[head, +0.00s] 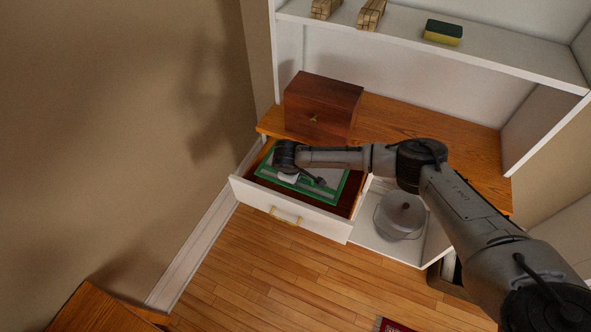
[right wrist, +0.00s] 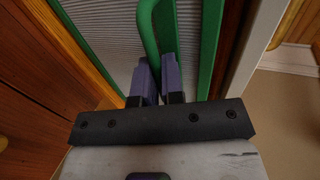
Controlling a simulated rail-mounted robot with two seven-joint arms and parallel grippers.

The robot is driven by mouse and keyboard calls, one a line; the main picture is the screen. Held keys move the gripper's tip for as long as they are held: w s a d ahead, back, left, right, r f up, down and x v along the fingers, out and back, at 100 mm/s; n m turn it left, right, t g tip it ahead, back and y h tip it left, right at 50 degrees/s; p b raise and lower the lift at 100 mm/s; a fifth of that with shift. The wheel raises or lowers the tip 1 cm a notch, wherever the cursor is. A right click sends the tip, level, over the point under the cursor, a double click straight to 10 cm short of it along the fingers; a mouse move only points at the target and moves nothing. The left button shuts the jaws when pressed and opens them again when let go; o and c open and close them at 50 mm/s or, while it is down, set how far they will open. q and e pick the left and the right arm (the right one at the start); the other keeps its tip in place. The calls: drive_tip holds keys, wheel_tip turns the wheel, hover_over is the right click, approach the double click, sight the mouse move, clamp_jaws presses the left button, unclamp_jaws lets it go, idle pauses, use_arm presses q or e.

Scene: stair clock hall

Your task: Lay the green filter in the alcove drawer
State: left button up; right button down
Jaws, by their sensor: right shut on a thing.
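The green filter (head: 325,193), a flat panel with a green frame and grey pleats, is within the open alcove drawer's outline. The drawer (head: 290,214) has a white front, a brass handle and a dark brown inside. My right gripper (right wrist: 156,68) is shut on a green handle strip (right wrist: 149,35) of the filter in the right wrist view. In the head view, my wrist hides the fingers and part of the filter. The filter looks roughly flat; I cannot tell whether it touches the drawer floor. My left gripper is not in view.
A dark wooden box (head: 322,103) stands on the wooden top (head: 440,130) just behind the drawer. A lidded grey pot (head: 400,215) is in the open space right of the drawer. A green and yellow sponge (head: 443,33) and wooden bundles (head: 370,14) are on the shelf above.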

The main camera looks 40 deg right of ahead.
drive_tip(key=shift+f+b, duration=1.7)
drive_tip(key=shift+f, duration=3.3)
drive_tip(key=shift+f+b, duration=0.7)
drive_tip(key=shift+f, duration=0.85)
drive_tip(key=c, duration=1.2)
unclamp_jaws()
drive_tip(key=shift+o, duration=0.2)
drive_tip(key=shift+r, duration=0.1)
